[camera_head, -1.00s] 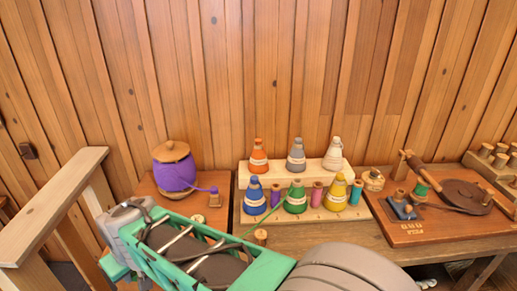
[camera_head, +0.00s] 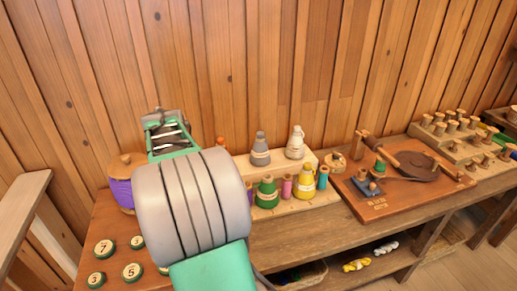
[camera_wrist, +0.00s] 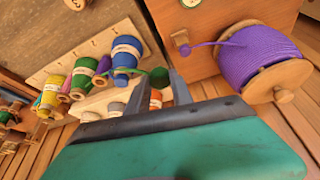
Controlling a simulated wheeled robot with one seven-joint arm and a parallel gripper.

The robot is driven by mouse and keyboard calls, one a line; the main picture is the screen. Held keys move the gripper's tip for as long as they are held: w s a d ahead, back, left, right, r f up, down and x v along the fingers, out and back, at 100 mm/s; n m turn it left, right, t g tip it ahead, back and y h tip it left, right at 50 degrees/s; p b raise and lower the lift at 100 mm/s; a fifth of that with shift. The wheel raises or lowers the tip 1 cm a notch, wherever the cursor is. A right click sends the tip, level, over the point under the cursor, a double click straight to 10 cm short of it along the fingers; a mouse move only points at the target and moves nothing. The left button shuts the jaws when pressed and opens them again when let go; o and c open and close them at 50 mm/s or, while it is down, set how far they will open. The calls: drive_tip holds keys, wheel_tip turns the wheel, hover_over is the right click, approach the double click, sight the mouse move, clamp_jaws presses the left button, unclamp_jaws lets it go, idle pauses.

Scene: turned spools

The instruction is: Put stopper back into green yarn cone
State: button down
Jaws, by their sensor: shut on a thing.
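The green yarn cone (camera_head: 267,190) stands in the front row of the wooden rack, between a mostly hidden spot and the yellow cone (camera_head: 306,183). In the wrist view the green cone (camera_wrist: 84,74) lies left of my gripper, beside the blue cone (camera_wrist: 125,54). My gripper (camera_wrist: 158,83) is shut on a small dark green piece, seemingly the stopper (camera_wrist: 158,76). A green strand runs from it toward the cones. The piece is partly hidden by the fingers. In the head view my arm hides the fingertips and the left of the rack.
A purple yarn spool (camera_wrist: 258,55) stands on a wooden board, close to the right of my gripper in the wrist view. Grey (camera_head: 260,150) and white (camera_head: 296,143) cones stand in the back row. Numbered discs (camera_head: 104,249) lie at the front left. A tool board (camera_head: 395,205) lies at right.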

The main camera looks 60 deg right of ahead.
drive_tip(key=s+d+m, duration=0.1)
drive_tip(key=s+d, duration=0.1)
drive_tip(key=d, duration=0.1)
drive_tip(key=s+d+m, duration=0.1)
drive_tip(key=s+d, duration=0.1)
drive_tip(key=d, duration=0.2)
drive_tip(key=s+d+r+m+g+p, duration=0.1)
drive_tip(key=s+d, duration=0.1)
drive_tip(key=d, duration=0.2)
drive_tip(key=shift+m, duration=0.3)
drive_tip(key=s+d+m+g+p, duration=0.15)
drive_tip(key=s+d+m, duration=0.25)
drive_tip(key=s+d, duration=0.6)
drive_tip(key=shift+h, duration=0.4)
wheel_tip(320, 180, down, 6)
drive_tip(key=b, duration=0.4)
drive_tip(key=shift+r, duration=0.2)
